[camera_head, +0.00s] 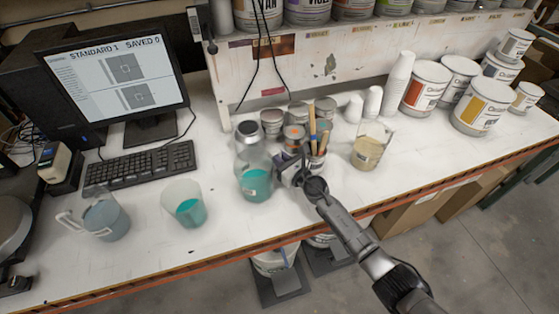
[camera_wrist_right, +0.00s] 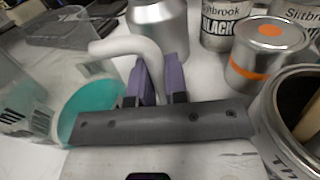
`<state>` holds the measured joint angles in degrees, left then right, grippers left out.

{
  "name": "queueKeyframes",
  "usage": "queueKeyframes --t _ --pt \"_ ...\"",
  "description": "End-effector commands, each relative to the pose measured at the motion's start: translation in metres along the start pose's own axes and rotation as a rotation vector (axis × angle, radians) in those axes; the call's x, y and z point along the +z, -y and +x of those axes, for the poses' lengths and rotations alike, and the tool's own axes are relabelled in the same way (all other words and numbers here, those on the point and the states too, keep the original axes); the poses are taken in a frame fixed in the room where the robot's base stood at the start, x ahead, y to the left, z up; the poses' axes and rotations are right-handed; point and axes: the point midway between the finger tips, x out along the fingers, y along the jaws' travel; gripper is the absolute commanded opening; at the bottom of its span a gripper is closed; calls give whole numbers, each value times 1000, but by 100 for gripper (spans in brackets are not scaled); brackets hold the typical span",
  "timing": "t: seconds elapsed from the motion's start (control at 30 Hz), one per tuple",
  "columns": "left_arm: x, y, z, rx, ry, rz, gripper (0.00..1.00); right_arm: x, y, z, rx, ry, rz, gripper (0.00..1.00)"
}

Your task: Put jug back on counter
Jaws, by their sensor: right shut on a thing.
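A clear jug (camera_head: 255,182) with teal liquid is near the middle of the counter (camera_head: 330,215) in the head view. My right gripper (camera_head: 283,170) is at its right side. In the right wrist view, the purple fingertips of my right gripper (camera_wrist_right: 160,80) are shut on the pale curved handle of the jug (camera_wrist_right: 88,98), and the teal liquid shows at left. I cannot tell whether the jug's base touches the counter. My left gripper is not in view.
A metal bottle (camera_wrist_right: 158,28) stands just behind the jug. Small cans (camera_head: 272,122) and a brush holder (camera_head: 316,160) are close by. A tan-filled beaker (camera_head: 368,150) stands at right. A teal-filled cup (camera_head: 184,205) and another jug (camera_head: 106,217) stand at left. The front middle counter is clear.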

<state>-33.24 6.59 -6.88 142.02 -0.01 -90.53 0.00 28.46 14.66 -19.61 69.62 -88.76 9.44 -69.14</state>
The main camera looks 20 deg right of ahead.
Motion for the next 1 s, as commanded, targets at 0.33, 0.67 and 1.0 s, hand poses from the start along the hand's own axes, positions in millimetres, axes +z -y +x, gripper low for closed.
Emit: queueKeyframes --t 0.33,0.67,1.0 --pt "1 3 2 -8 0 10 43 -1 0 0 -1 1 -1 16" --pt "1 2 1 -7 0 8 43 -1 0 0 0 1 0 40" --pt "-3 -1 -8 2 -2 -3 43 3 1 -11 -2 -1 -1 40"
